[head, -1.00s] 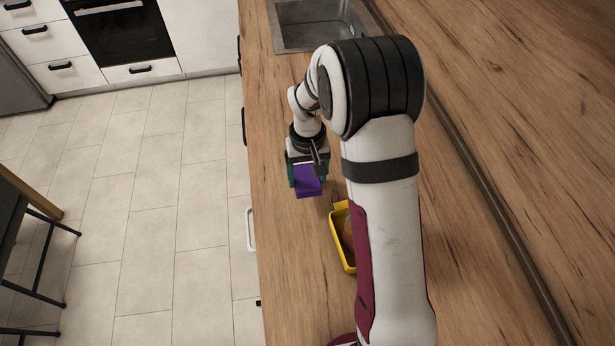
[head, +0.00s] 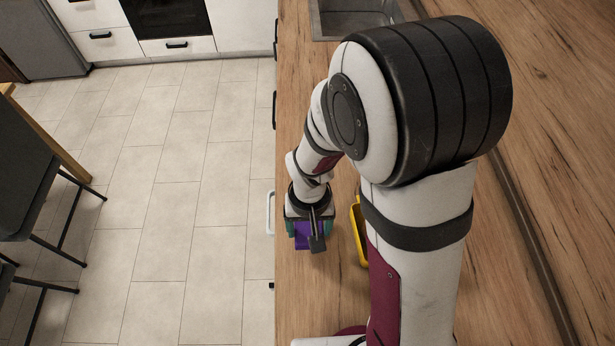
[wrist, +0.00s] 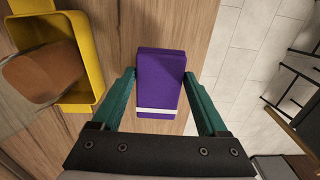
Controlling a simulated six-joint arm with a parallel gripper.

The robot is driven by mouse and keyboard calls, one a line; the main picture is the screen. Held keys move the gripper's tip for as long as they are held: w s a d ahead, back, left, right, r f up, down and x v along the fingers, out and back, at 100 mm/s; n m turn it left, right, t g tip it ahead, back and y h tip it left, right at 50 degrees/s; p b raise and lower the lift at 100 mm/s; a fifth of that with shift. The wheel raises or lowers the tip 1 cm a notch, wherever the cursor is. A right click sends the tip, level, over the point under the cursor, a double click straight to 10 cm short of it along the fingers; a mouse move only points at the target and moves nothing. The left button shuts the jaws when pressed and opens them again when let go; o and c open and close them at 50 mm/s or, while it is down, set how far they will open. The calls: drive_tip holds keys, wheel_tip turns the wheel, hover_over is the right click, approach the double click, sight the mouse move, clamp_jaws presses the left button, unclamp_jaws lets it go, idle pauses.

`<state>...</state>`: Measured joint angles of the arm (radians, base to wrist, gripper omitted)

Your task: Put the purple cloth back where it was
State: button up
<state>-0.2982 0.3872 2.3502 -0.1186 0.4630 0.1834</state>
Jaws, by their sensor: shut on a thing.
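The purple cloth (wrist: 161,82) is a folded block with a white stripe near one end. In the wrist view it lies between the green fingers of my gripper (wrist: 160,85), which is shut on it. In the head view the purple cloth (head: 303,236) shows under my gripper (head: 308,238), partly covered by it, near the counter's front edge. I cannot tell whether the cloth touches the counter.
A yellow tray (head: 358,232) stands just right of my gripper, mostly hidden by my arm. In the wrist view the yellow tray (wrist: 85,28) holds a brown object (wrist: 42,74). A sink (head: 350,22) lies at the far end. Left of the wooden counter (head: 294,290) is open floor.

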sight(309, 231)
drive_tip(key=shift+f, duration=1.9)
drive_tip(key=shift+f, duration=0.1)
drive_tip(key=o, duration=1.1)
wheel_tip(309, 231, up, 12)
drive_tip(key=shift+f, duration=0.1)
drive_tip(key=s+d+r+m, duration=0.1)
drive_tip(key=s+r+m, duration=0.1)
drive_tip(key=s, duration=0.2)
drive_tip(key=s+d+r+m+y, duration=0.1)
drive_tip(key=s+d+r, duration=0.1)
drive_tip(key=s, duration=0.3)
drive_tip(key=s+d+r+m, duration=0.1)
drive_tip(key=s+r+m, duration=0.1)
drive_tip(key=s+r, duration=0.2)
drive_tip(key=shift+s+d+r+m+y, duration=0.2)
drive_tip(key=shift+s+d+m+y, duration=0.1)
drive_tip(key=shift+s+d+y, duration=0.15)
